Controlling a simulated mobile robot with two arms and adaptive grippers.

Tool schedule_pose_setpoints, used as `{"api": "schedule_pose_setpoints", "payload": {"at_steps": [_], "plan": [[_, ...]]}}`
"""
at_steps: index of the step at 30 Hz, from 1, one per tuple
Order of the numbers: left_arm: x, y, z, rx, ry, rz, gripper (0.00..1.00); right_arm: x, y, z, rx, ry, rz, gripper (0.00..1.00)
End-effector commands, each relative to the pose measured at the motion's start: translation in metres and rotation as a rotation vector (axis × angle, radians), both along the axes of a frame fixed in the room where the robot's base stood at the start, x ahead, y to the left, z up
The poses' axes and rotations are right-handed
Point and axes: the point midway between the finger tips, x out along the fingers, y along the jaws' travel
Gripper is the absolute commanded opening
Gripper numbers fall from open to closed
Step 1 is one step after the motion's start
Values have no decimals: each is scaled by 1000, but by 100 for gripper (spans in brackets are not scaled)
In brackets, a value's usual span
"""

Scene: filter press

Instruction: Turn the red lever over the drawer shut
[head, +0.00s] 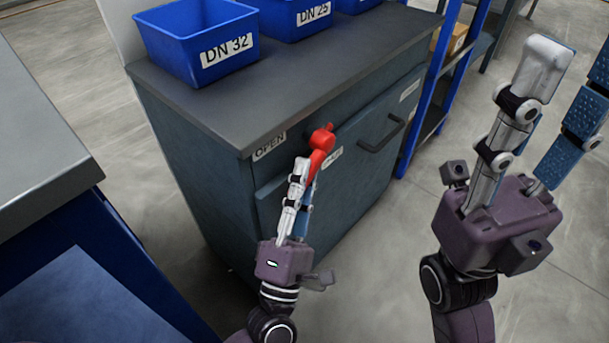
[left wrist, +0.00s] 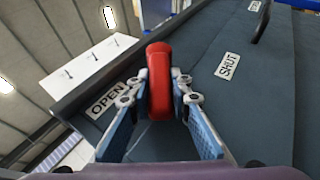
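The red lever (head: 321,141) sits on the front of the dark blue-grey cabinet (head: 200,150), near its top left. It hangs downward between the OPEN label (head: 270,146) and the SHUT label (head: 332,158). My left gripper (head: 307,170) is at the lever, its two fingers close on either side of it. In the left wrist view the red lever (left wrist: 159,80) stands between the fingertips, which look shut on it. The drawer front has a dark handle (head: 382,134) to the right of the lever. My right gripper (head: 575,65) is open and empty, away to the right.
Blue bins (head: 205,70) labelled DN 32 and DN 25 stand on the cabinet top. A blue shelf rack (head: 430,90) is at the cabinet's right. A grey-topped bench (head: 40,150) is at the left. The floor in front of the cabinet's right part is clear.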

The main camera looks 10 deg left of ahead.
Motion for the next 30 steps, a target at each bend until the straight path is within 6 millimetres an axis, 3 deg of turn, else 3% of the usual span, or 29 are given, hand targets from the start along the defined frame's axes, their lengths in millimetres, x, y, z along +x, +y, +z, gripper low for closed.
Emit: {"api": "schedule_pose_setpoints", "payload": {"at_steps": [5, 16, 30], "plan": [[0, -1, -1, 2, 1, -2, 36, 0, 0, 0, 0, 0, 0, 40], [-6, 0, -5, 2, 3, -3, 36, -1, -1, 0, 1, -1, 0, 40], [-81, 12, -53, 4, 5, -2, 36, 0, 0, 0, 0, 0, 0, 40]]}}
